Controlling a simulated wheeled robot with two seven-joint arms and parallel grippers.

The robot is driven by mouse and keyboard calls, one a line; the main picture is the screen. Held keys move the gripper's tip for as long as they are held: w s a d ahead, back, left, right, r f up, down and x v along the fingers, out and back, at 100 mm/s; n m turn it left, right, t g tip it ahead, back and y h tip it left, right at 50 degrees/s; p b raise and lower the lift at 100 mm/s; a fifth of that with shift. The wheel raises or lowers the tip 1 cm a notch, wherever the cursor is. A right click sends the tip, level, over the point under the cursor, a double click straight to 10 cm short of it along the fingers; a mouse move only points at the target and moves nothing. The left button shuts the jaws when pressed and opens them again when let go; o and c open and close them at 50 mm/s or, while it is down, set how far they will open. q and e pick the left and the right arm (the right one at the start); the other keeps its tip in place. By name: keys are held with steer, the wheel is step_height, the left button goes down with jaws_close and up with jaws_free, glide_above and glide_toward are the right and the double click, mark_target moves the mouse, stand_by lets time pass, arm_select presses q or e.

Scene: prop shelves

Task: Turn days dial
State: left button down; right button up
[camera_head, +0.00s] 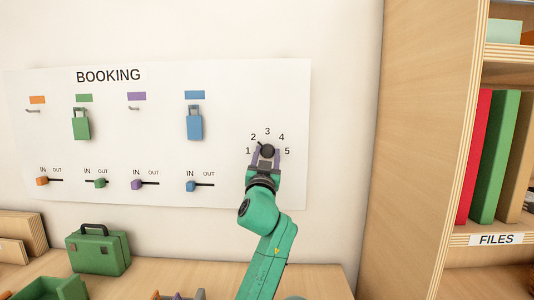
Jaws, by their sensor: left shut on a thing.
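The days dial (267,151) is a round black knob on the lower right of the white BOOKING board (225,95). The numbers 1 to 5 stand in an arc around it. A small dark pointer on its upper left seems to aim near the 2. My left gripper (266,157), on a green arm rising from below, is shut on the dial, with one purple finger on each side. The gripper hides the dial's lower part. My right gripper is not in view.
Green (81,124) and blue (194,122) tags hang on the board above several IN/OUT sliders. A green case (98,249) stands on the wooden table (325,280). A tall shelf (410,150) with files rises at right.

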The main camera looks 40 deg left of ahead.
arm_select(q)
steer(key=shift+c, duration=2.2)
jaws_free()
steer(key=shift+s+d+f+b, duration=0.25)
steer(key=shift+s+f+b, duration=0.05)
steer(key=b+v, duration=0.4)
steer(key=v, duration=0.9)
steer(key=shift+s, duration=0.35)
steer(key=shift+d, duration=0.1)
